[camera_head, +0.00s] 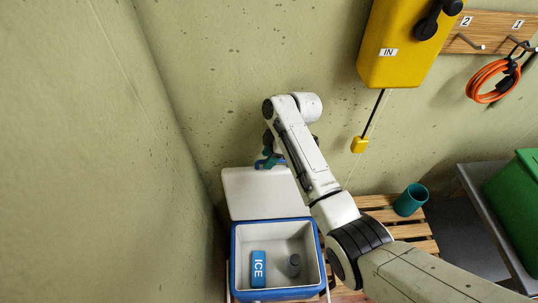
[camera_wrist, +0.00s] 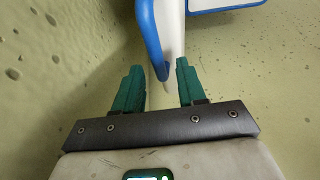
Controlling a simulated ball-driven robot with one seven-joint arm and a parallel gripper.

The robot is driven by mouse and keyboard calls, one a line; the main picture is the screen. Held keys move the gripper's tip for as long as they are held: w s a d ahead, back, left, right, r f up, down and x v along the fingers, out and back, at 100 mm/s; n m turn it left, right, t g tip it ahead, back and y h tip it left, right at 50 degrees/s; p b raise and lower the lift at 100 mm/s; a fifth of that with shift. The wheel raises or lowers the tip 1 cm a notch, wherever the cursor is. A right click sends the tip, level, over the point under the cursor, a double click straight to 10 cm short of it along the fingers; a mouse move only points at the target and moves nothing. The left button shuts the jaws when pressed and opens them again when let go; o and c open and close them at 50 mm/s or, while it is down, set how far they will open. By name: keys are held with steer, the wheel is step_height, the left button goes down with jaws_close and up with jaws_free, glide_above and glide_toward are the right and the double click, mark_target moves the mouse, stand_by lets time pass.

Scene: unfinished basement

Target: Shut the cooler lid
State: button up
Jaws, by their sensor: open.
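The cooler (camera_head: 234,262) is blue outside and white inside, and stands at the bottom of the head view. Its white lid (camera_head: 250,197) stands open, tilted back toward the wall. My gripper (camera_head: 268,163) is at the lid's upper edge, partly hidden by my arm. In the wrist view my gripper (camera_wrist: 160,72) is open, with a green finger on each side. The lid (camera_wrist: 172,30) shows nearly edge-on there, white with a blue part, and its tip reaches the gap between the fingers. I cannot tell whether they touch it.
Inside the cooler lie a blue ICE pack (camera_head: 258,268) and a small round item (camera_head: 293,262). A teal cup (camera_head: 411,199) stands on a slatted wooden bench (camera_head: 410,231) to the right. A yellow box (camera_head: 398,50) hangs on the wall; walls are close behind and left.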

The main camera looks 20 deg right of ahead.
steer(key=shift+f, duration=0.1)
steer(key=shift+c, duration=0.3)
jaws_close()
stand_by(0.4)
